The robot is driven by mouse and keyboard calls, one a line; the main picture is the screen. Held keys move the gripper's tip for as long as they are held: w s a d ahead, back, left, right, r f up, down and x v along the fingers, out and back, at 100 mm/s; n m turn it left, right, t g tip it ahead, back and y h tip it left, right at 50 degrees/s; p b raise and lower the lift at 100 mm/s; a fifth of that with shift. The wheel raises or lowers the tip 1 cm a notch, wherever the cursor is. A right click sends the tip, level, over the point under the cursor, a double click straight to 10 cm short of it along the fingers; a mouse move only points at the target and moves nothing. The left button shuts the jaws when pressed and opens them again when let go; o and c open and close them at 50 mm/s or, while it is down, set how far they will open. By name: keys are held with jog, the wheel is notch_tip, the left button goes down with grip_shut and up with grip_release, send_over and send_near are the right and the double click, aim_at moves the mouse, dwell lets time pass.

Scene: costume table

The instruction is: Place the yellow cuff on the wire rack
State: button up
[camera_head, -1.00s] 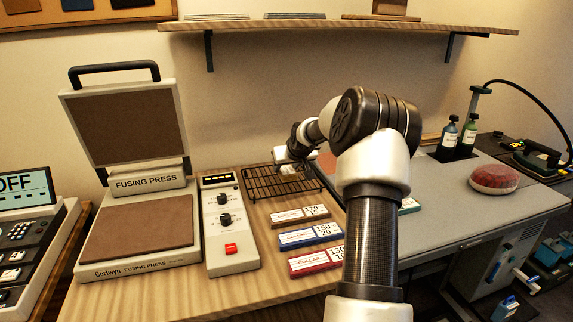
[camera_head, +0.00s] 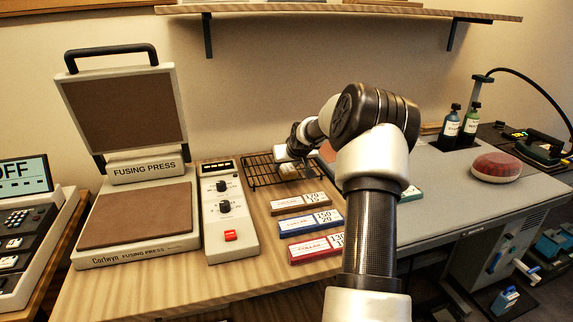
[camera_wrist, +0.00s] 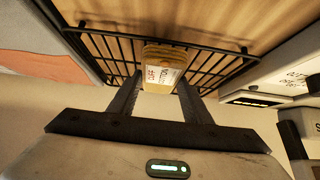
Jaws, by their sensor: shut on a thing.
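My gripper (camera_wrist: 160,88) is shut on the yellow cuff (camera_wrist: 165,56), a small yellow block-like piece with a white printed label, held between the two dark fingers. The black wire rack (camera_wrist: 108,46) spreads behind and around the cuff in the wrist view. In the head view the wire rack (camera_head: 258,172) stands on the wooden table, and my gripper (camera_head: 287,160) is over its middle to right part. The cuff shows there only as a small pale piece. I cannot tell whether the cuff touches the wires.
The fusing press (camera_head: 130,190) stands open at left, with its control box (camera_head: 228,215) beside the rack. Brown (camera_head: 298,203), blue (camera_head: 308,225) and red (camera_head: 315,247) labelled blocks lie in front of the rack. A shelf (camera_head: 340,10) hangs above.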

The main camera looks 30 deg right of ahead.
jog(key=shift+f, duration=0.5)
jog(key=o, duration=1.2)
jog(key=p+v, duration=0.2)
jog(key=v, duration=1.5)
jog(key=shift+s+r, duration=0.15)
jog(key=shift+s, duration=0.05)
